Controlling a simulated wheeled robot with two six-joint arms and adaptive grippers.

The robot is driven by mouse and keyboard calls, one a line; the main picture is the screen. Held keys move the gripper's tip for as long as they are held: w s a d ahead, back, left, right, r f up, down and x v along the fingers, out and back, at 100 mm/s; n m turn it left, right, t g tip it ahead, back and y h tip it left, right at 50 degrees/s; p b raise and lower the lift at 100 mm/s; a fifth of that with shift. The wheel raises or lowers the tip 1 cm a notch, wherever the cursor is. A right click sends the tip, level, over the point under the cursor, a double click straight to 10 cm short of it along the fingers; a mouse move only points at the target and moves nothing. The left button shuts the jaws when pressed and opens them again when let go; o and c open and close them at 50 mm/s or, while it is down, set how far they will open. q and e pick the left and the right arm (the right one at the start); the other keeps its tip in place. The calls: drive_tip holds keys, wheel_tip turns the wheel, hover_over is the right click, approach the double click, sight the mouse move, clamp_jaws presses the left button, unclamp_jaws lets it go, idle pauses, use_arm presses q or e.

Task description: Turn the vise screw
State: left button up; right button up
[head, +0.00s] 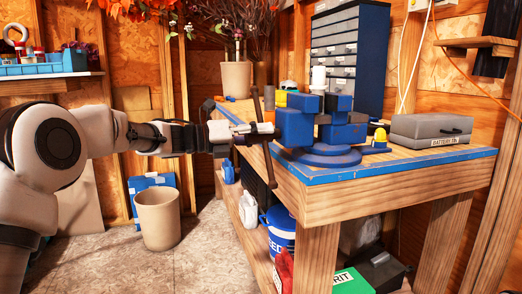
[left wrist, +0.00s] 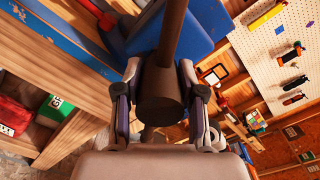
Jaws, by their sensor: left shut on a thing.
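A blue bench vise (head: 338,130) stands on its round base at the left end of the wooden workbench (head: 330,173). Its dark vise screw (head: 258,134) points left out of the vise, with a slanted dark handle bar across its end. My left gripper (head: 228,134) reaches in from the left at the height of the screw. In the left wrist view, my left gripper (left wrist: 160,95) has a finger on each side of the dark round screw head (left wrist: 160,103) and is shut on it. The handle bar (left wrist: 172,30) runs upward in that view. My right gripper is not in view.
A grey battery case (head: 431,130) and a blue drawer cabinet (head: 350,55) stand on the bench. A tan bin (head: 158,218) stands on the floor under my left arm. A blue bucket (head: 280,230) sits on the lower shelf. The floor left of the bench is fairly clear.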

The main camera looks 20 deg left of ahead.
use_arm(q)
drive_tip(key=shift+f+m+b, duration=0.2)
drive_tip(key=shift+m+b, duration=0.8)
drive_tip(key=shift+b, duration=0.05)
drive_tip(key=shift+r, duration=0.15)
drive_tip(key=o, duration=1)
drive_tip(key=shift+o, duration=0.6)
drive_tip(key=shift+s+a+r, duration=0.1)
drive_tip(key=shift+s+a, duration=0.05)
drive_tip(key=shift+a, duration=0.05)
drive_tip(key=v, duration=1.2)
drive_tip(key=shift+d, duration=0.1)
